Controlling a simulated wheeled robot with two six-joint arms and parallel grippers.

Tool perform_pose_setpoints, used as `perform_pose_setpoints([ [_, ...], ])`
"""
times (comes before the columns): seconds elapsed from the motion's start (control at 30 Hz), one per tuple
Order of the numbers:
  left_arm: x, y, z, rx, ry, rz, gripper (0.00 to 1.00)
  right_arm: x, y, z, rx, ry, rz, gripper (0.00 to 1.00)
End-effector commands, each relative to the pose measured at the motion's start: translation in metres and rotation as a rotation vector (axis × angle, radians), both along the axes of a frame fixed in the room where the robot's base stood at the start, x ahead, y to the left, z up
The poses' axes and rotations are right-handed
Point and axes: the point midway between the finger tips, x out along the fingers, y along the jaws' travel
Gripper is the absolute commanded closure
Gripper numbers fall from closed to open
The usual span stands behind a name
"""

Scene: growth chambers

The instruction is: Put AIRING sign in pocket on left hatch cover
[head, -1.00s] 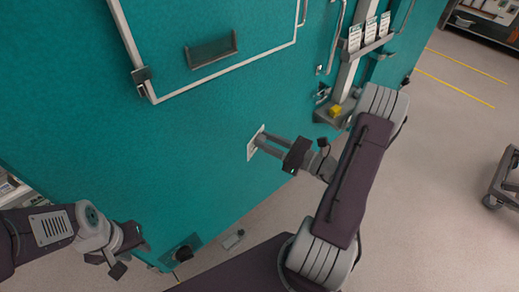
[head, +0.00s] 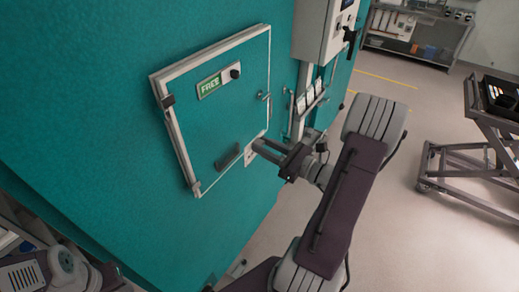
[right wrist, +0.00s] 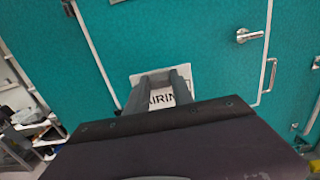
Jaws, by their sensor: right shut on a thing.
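The left hatch cover (head: 222,112) is a teal panel with a pale frame. Its pocket (head: 229,157) is a dark, narrow ledge low on the cover. My right gripper (head: 258,147) is shut on the white AIRING sign (head: 250,157), just right of the pocket by the cover's lower right edge. I cannot tell whether the sign touches the wall. My left gripper (head: 108,277) shows only partly at the bottom left; its jaws are unclear.
A green FREE sign (head: 210,86) sits higher on the cover, and a handle (head: 263,96) is at its right edge. A rack of white cards (head: 310,97) is further right, below a grey control box (head: 322,32). A wheeled cart (head: 480,150) stands on open floor at right.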

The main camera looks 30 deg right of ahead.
Motion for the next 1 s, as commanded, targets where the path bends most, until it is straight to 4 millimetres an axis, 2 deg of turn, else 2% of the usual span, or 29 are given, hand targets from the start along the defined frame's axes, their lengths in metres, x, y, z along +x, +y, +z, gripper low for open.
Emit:
perform_pose_setpoints([
  [0.03, 0.0, 0.0, 0.005, 0.0, 0.0, 0.0, 0.64, 0.0, 0.0, 0.005, 0.0, 0.001, -0.001, 1.0],
  [0.33, 0.0, 0.0, 0.001, 0.0, 0.0, 0.0, 0.64, 0.006, 0.002, 0.0, 0.0, 0.001, 0.0, 1.0],
  [1.0, 0.0, 0.0, -0.01, 0.0, 0.0, 0.0, 0.64, 0.065, 0.027, -0.016, -0.002, 0.001, 0.001, 1.0],
])
